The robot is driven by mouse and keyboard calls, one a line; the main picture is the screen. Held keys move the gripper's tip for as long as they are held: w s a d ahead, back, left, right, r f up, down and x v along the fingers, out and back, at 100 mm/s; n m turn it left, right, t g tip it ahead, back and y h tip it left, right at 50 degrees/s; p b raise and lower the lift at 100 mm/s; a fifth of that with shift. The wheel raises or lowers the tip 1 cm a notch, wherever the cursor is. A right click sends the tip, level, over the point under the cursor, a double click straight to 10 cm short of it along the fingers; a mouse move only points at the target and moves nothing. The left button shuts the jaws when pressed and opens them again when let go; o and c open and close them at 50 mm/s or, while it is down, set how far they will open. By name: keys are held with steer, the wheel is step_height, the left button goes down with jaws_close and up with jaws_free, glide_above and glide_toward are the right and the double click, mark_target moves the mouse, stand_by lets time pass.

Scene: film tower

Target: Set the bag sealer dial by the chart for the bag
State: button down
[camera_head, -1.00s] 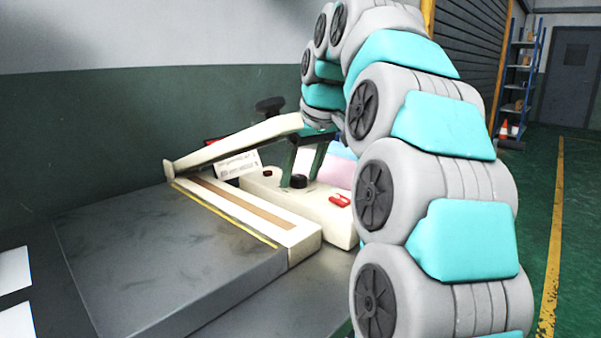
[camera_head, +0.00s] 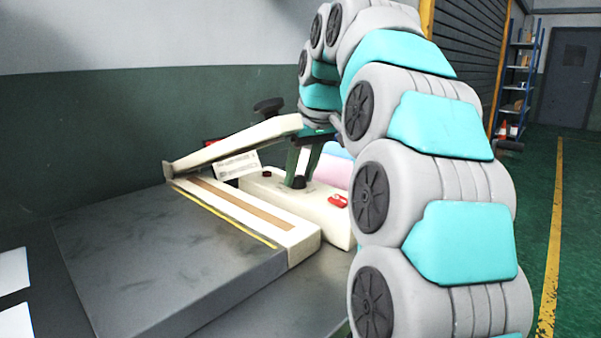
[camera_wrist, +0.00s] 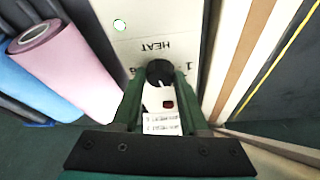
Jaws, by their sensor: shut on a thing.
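The bag sealer (camera_head: 225,222) is a cream machine with its long arm raised. Its black dial (camera_head: 298,182) is on the cream housing, with a dark red button on its left and a red switch (camera_head: 338,201) on its right. My gripper (camera_head: 300,174) reaches down from above and is shut on the dial. In the wrist view, the dial (camera_wrist: 160,71) sits between the green fingers, below upside-down HEAT lettering. Scale marks show beside it; fingers hide most of the scale. A white printed card (camera_head: 237,165) stands behind the sealer arm; its text is too small to read.
Pink (camera_wrist: 62,68) and blue rolls (camera_wrist: 25,90) lie beside the sealer. A grey platform (camera_head: 165,245) fronts it. White sheets (camera_head: 14,272) are at the left edge. Open floor (camera_head: 575,230) and a shelf (camera_head: 517,85) lie to the right.

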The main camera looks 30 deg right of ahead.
steer(key=m+h, duration=0.1)
steer(key=m, duration=0.3)
steer(key=shift+a+h, duration=0.1)
steer(key=shift+h, duration=0.2)
steer(key=shift+c, duration=2.2)
jaws_free()
steer(key=shift+r, duration=0.1)
